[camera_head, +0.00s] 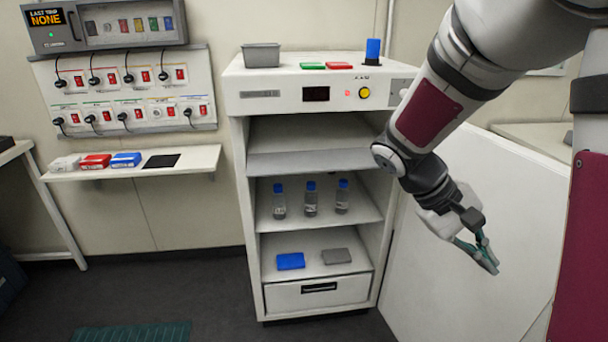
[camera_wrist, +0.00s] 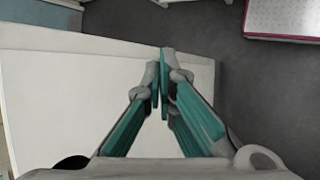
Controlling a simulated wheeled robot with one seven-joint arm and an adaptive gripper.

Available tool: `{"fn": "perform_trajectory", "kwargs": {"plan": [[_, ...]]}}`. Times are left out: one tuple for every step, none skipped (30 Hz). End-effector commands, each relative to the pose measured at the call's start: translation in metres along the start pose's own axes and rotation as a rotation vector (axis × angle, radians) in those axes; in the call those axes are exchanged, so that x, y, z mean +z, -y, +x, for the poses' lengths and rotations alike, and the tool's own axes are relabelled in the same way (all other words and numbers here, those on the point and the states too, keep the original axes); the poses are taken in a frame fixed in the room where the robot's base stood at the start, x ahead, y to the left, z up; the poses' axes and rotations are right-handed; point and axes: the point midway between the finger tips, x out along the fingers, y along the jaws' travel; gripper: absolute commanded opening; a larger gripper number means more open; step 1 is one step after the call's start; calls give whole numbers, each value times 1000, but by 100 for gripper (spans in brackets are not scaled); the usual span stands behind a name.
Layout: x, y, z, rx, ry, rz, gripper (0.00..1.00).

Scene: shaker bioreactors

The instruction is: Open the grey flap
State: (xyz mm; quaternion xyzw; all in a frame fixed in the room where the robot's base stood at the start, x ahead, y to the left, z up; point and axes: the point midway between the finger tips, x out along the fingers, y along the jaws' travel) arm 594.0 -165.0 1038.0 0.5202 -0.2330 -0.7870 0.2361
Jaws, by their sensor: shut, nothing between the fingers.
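A grey wall box (camera_head: 104,22) with a lit "LAST TRIP NONE" display hangs at the upper left in the head view. A grey-framed, see-through cover (camera_head: 130,27) lies over its row of coloured switches and looks closed; this may be the grey flap. My gripper (camera_head: 487,256) is at the right, far from the box, in front of the open white cabinet door (camera_head: 460,240). Its teal fingers point down and to the right. In the wrist view the fingertips (camera_wrist: 163,75) are together with nothing between them, above the door panel (camera_wrist: 60,110).
A white cabinet (camera_head: 240,170) stands open in the middle, with bottles, a blue block and a grey block on its shelves. A socket panel (camera_head: 207,120) with plugs hangs under the grey box, above a narrow wall shelf (camera_head: 207,160). Floor is free before the cabinet.

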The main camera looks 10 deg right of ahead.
Motion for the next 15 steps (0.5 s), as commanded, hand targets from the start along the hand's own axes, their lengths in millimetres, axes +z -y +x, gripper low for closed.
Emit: {"fn": "perform_trajectory", "kwargs": {"plan": [[-14,-2,8,64,37,-13,0],[-20,-5,11,104,55,-17,0],[-30,-9,15,158,77,-23,0],[-36,-12,18,199,94,-27,0],[-43,-16,20,242,110,-32,0],[-53,-19,23,299,129,-39,0],[-60,-22,25,342,142,-43,0],[-67,-25,26,387,155,-48,0],[-77,-28,27,447,170,-54,0],[-84,-31,28,494,180,-59,0],[-92,-33,28,541,190,-66,0],[-102,-36,28,605,201,-71,0],[-110,-38,27,652,208,-78,0],[-118,-39,26,701,214,-83,0],[-129,-41,25,768,221,-91,0]]}}
